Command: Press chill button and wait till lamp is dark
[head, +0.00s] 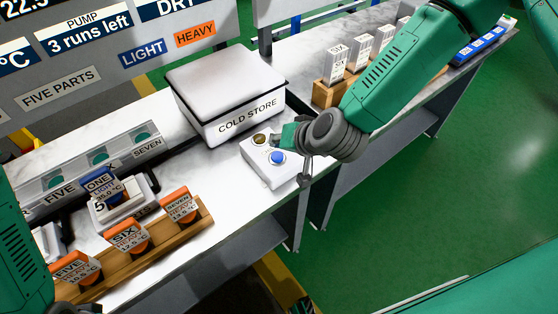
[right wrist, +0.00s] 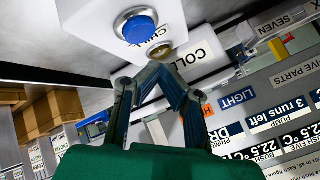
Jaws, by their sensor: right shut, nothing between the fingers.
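The white button box (head: 268,176) stands at the bench's front edge, in front of the white COLD STORE box (head: 230,92). It carries a blue button (head: 277,157) and a dull brown lamp (head: 260,139) with no clear glow. In the right wrist view the blue button (right wrist: 139,27) shows whole, and the lamp (right wrist: 160,50) is beside it, with a partly hidden CHILL label between. My right gripper (head: 281,138) is shut and empty, beside the box near the lamp. Its closed tips (right wrist: 158,70) look apart from the blue button. My left gripper is not in view.
A wooden rack (head: 140,254) holds several orange-capped pieces at the front left. A white stand (head: 126,211) holds the blue ONE LIGHT piece. A grey sign panel (head: 85,75) is at the back.

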